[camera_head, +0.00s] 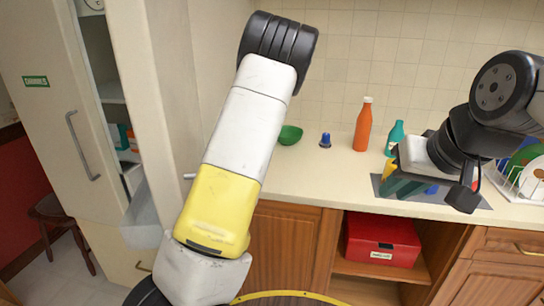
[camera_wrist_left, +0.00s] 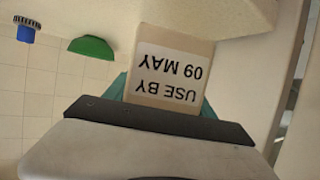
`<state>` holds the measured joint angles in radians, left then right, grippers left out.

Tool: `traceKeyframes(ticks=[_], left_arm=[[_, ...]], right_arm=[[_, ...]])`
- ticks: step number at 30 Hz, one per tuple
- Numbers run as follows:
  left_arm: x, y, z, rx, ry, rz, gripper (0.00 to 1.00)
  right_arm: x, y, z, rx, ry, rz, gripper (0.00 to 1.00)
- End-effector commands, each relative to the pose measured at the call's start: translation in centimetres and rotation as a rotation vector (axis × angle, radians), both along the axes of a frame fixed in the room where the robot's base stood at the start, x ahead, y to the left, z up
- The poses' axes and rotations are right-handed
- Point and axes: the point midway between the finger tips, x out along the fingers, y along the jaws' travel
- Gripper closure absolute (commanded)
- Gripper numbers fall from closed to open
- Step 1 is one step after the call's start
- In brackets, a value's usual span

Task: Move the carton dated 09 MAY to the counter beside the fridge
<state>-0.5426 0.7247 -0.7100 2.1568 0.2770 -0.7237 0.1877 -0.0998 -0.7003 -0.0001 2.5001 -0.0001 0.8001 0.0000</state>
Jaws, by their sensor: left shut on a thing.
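The carton (camera_wrist_left: 172,62) shows in the left wrist view, with a white label reading USE BY 09 MAY upside down in the picture. My left gripper (camera_wrist_left: 168,92) is shut on it, with teal fingers at its sides. The carton and left gripper are hidden in the head view behind my left arm. The pale counter (camera_head: 310,175) is beside the tall fridge (camera_head: 55,110), whose door stands open. I cannot tell whether the carton touches the counter. My right gripper (camera_head: 402,186) is over the counter's right part; its finger gap is unclear.
A green bowl (camera_head: 290,135), a blue object (camera_head: 325,140), an orange bottle (camera_head: 363,126) and a teal bottle (camera_head: 395,138) stand along the back of the counter. A grey mat (camera_head: 480,203) and a dish rack (camera_head: 511,187) are at right. A red box (camera_head: 380,236) sits below.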

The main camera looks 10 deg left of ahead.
Motion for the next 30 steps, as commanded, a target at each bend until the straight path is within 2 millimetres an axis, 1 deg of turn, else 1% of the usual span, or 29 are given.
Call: traceKeyframes(ticks=[1, 3, 6, 9, 16, 21, 23, 30], left_arm=[[1.4, -0.7, -0.1, 0.003, -0.002, -0.004, 0.88], [3.1, -1.5, -0.3, 0.002, -0.002, -0.005, 0.88], [4.9, -2.3, -0.5, 0.001, -0.002, -0.004, 0.88], [6.1, -2.7, -0.6, 0.001, -0.002, -0.002, 0.88], [7.6, -3.4, -0.8, 0.001, -0.001, -0.003, 0.88], [7.4, -3.3, -3.6, 0.002, 0.003, -0.001, 0.88], [7.5, -3.3, -4.2, 0.001, 0.001, -0.002, 0.88], [7.5, -3.3, -4.2, -0.001, -0.001, -0.001, 0.88]], right_arm=[[0.0, 0.0, 0.0, 0.000, 0.000, 0.000, 0.80], [0.0, 0.0, 0.0, 0.000, 0.000, 0.000, 0.80], [0.0, 0.0, 0.0, 0.000, 0.000, 0.000, 0.80], [0.0, 0.0, 0.0, 0.000, 0.000, 0.000, 0.80], [0.0, 0.0, 0.0, 0.000, 0.000, 0.000, 0.80], [0.0, 0.0, 0.0, 0.000, 0.000, 0.000, 0.80], [0.0, 0.0, 0.0, 0.000, 0.000, 0.000, 0.80], [0.0, 0.0, 0.0, 0.000, 0.000, 0.000, 0.80]])
